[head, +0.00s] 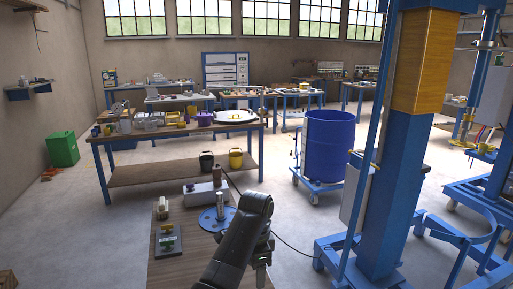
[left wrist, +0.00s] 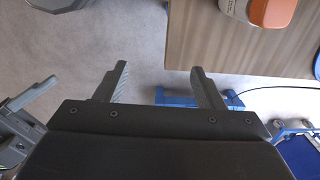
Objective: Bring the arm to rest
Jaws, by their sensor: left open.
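My left arm (head: 238,240) shows in the head view as a dark link rising from the bottom edge, in front of the near wooden table. Its fingertips cannot be made out there. In the left wrist view my left gripper (left wrist: 160,72) is open, its two dark fingers wide apart with nothing between them. Grey floor shows behind and between the fingers, and they touch nothing.
The near table (head: 172,262) holds a blue round plate (head: 209,222) with a metal post, beside the arm. A blue mixer column (head: 383,190) stands to the right, with a blue drum (head: 328,145) behind. The workbench (head: 150,174) is farther back. Open floor lies left.

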